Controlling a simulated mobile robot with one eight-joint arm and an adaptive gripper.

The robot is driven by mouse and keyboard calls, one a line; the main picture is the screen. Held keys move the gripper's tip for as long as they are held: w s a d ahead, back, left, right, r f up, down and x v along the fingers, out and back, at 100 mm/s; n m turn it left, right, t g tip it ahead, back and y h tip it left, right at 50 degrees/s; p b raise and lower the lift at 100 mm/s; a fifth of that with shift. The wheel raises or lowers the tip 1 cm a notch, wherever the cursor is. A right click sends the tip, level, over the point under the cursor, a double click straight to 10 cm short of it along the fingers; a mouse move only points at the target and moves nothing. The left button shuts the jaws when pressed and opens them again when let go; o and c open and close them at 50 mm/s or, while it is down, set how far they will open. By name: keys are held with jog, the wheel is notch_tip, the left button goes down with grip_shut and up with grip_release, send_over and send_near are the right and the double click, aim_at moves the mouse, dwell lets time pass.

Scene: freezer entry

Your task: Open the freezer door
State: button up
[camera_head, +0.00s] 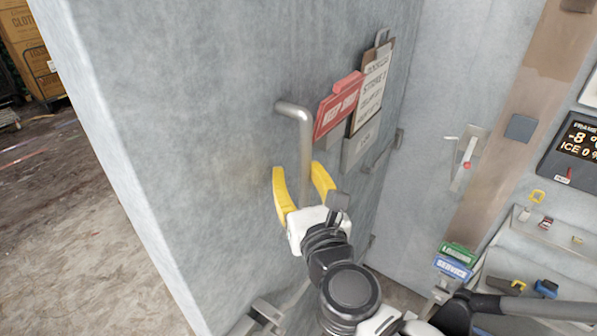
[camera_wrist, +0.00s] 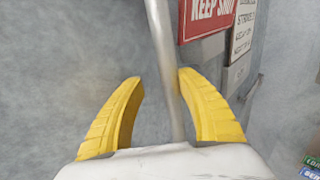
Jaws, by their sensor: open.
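The grey freezer door (camera_head: 200,120) is a large panel on the left of the head view, with a red "KEEP SHUT" sign (camera_head: 338,104). A vertical metal bar handle (camera_head: 306,140) bends out from its face. My gripper (camera_head: 299,173) is open, with its yellow fingers on either side of the handle's lower part. In the wrist view the handle (camera_wrist: 162,45) runs between the fingers, close to the right one. I cannot tell whether that finger touches it. The handle's lower end is hidden behind my gripper.
A second grey panel (camera_head: 425,110) with a latch (camera_head: 466,160) stands at the right. Beyond it are a -8 display (camera_head: 580,138) and shelves (camera_head: 545,235) with small items. Open floor (camera_head: 70,210) and cardboard boxes (camera_head: 25,45) lie past the door's left edge.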

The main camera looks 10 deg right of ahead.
aim_at(303, 130)
jog(key=shift+w+d, duration=0.25)
jog(key=shift+d, duration=0.05)
jog(key=shift+s+a+r, duration=0.1)
jog(key=shift+a+r, duration=0.05)
jog(key=shift+r, duration=4.8)
